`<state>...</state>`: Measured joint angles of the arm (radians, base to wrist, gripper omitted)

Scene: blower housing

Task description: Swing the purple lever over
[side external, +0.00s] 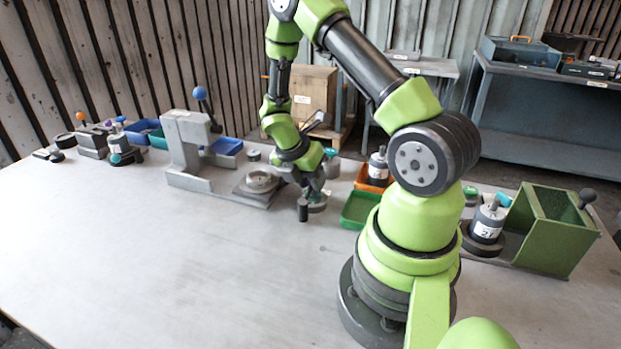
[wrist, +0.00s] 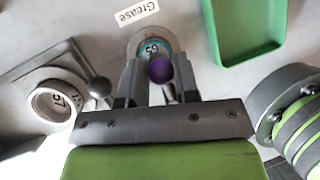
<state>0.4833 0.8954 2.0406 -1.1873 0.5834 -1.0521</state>
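The purple lever's round knob (wrist: 160,70) shows in the wrist view, between the two fingers of my gripper (wrist: 160,82). The fingers look apart, with a narrow gap on each side of the knob; contact is not clear. Under the knob is a round part with a teal face marked "65" (wrist: 152,48), partly hidden by the fingers. In the side view my gripper (side external: 308,188) is low over the table beside the grey press, and my wrist hides the purple knob there.
A grey press (side external: 185,140) with a blue-knobbed handle stands left of my gripper, with a ring-shaped part (side external: 262,182) on its base. A green bin (side external: 358,210) is close on the right, an orange bin (side external: 372,178) behind it. The front table is clear.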

